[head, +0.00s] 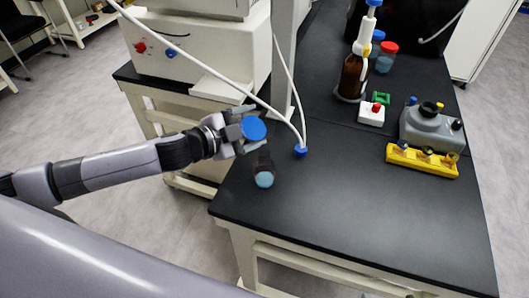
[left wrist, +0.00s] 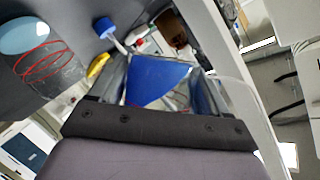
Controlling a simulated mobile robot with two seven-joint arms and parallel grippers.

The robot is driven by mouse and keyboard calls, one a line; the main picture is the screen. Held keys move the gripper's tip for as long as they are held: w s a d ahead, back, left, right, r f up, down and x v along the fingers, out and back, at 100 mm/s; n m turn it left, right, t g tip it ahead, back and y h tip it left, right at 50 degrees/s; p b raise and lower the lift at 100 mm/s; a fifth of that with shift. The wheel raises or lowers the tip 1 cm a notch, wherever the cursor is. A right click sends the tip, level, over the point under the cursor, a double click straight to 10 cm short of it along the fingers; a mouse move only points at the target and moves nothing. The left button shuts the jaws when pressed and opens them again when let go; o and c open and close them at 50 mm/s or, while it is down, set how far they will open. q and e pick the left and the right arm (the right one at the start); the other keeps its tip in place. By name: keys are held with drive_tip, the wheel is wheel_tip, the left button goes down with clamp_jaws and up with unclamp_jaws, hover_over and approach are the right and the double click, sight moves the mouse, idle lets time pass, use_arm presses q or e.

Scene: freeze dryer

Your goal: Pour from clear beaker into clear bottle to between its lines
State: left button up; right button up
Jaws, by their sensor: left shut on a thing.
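My left gripper (head: 244,132) is shut on the clear beaker, which holds deep blue liquid (head: 253,128). The beaker is above the left edge of the black bench; the liquid also shows between my fingers in the left wrist view (left wrist: 158,84). The clear bottle (head: 264,168) stands on the bench just below the beaker in the head view, with light blue liquid at its bottom. In the left wrist view the bottle (left wrist: 52,66) is at the left, with red lines around it. I cannot tell the beaker's exact tilt. My right gripper is not in view.
A blue stopper on a white tube (head: 300,151) is right of the bottle. A brown bottle (head: 353,76), a white box with a red button (head: 371,115), a grey device (head: 430,128) and a yellow rack (head: 422,160) stand farther right. The front of the bench (head: 360,225) is clear.

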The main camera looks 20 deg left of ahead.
use_arm(q)
drive_tip(key=shift+w+a+r+m+t+b, duration=0.1)
drive_tip(key=shift+r+m+t+b, duration=0.55)
drive_tip(key=shift+b, duration=0.3)
idle(1.6)
drive_tip(key=shift+f+m+b, duration=0.25)
drive_tip(key=shift+m+b, duration=0.4)
drive_tip(key=shift+b, duration=0.95)
idle(0.9)
drive_tip(key=shift+r+m+t+y+b, duration=0.3)
drive_tip(key=shift+r+m+t+b, duration=0.25)
drive_tip(key=shift+m+b, duration=0.15)
idle(2.2)
